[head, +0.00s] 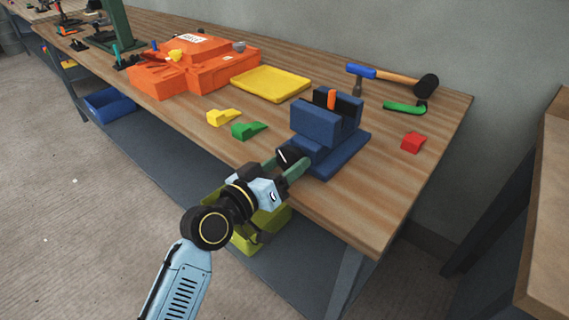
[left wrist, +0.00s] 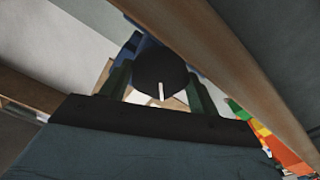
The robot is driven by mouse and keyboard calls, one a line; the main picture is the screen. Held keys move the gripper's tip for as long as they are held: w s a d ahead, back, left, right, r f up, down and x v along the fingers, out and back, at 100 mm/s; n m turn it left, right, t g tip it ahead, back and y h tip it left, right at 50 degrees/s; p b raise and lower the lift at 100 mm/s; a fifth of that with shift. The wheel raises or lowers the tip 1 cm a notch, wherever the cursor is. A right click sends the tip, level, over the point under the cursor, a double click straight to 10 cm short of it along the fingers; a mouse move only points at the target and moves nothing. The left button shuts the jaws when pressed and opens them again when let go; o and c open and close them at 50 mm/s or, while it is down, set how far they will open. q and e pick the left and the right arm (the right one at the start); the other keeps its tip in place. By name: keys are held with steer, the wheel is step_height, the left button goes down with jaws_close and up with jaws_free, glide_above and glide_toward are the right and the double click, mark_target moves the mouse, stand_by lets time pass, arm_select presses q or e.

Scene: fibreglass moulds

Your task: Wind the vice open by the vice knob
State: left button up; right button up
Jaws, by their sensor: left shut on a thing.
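The blue vice (head: 322,125) stands near the front edge of the wooden workbench. An orange piece (head: 331,98) sits upright between its dark jaws. The black vice knob (head: 289,156), with a white mark, is at the vice's near left side. My left gripper (head: 294,164) is shut on the knob, its green fingers to either side of it. In the left wrist view the knob (left wrist: 160,75) shows as a dark disc between the fingers, its white mark pointing down. The fingers partly hide the knob in the head view. My right gripper is not in view.
Green (head: 248,130) and yellow (head: 223,117) wedges lie left of the vice. A yellow tray (head: 271,83) and orange mould (head: 195,68) are farther back. A hammer (head: 392,78), a green-handled tool (head: 404,108) and a red block (head: 413,142) lie behind and right. A yellow-green bin (head: 243,236) is below the bench.

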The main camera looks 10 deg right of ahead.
arm_select(q)
steer(key=o, duration=1)
steer(key=shift+s+a, duration=0.1)
steer(key=shift+a, duration=0.05)
steer(key=p+v, duration=0.1)
steer(key=v, duration=1.2)
steer(key=shift+p, duration=0.35)
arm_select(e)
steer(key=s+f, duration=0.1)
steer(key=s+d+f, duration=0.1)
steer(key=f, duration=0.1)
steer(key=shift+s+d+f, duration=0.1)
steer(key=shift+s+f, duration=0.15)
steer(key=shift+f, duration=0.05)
